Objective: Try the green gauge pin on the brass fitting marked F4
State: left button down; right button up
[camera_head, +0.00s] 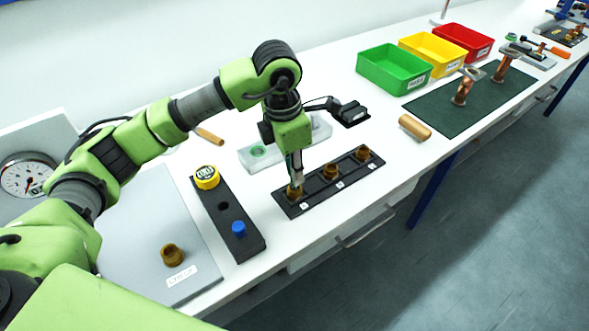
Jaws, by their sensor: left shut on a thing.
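My left gripper (295,185) points down at the near-left end of a black strip (319,191). Its jaws are shut on a brass fitting (295,193) there. Two more brass fittings stand on the strip, one in the middle (330,171) and one at the far end (363,153). Another brass fitting (172,255) stands on a grey plate (150,222) labelled CHECK. The marks by the fittings are too small to read. A green round piece (258,151) sits in a pale tray (287,150) behind the gripper; I cannot tell if it is the green pin's head. My right gripper is out of view.
A black block (240,217) holds a yellow-topped piece (206,177) and a blue pin (238,228), with an empty hole between. A dial gauge (27,178) stands at left. Green (394,69), yellow (432,53) and red (464,42) bins stand behind a dark mat (455,118).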

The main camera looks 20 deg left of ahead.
pick_arm(q)
jog(key=shift+r, duration=0.45)
jog(key=shift+r+p, duration=1.75)
jog(key=shift+r, duration=1.25)
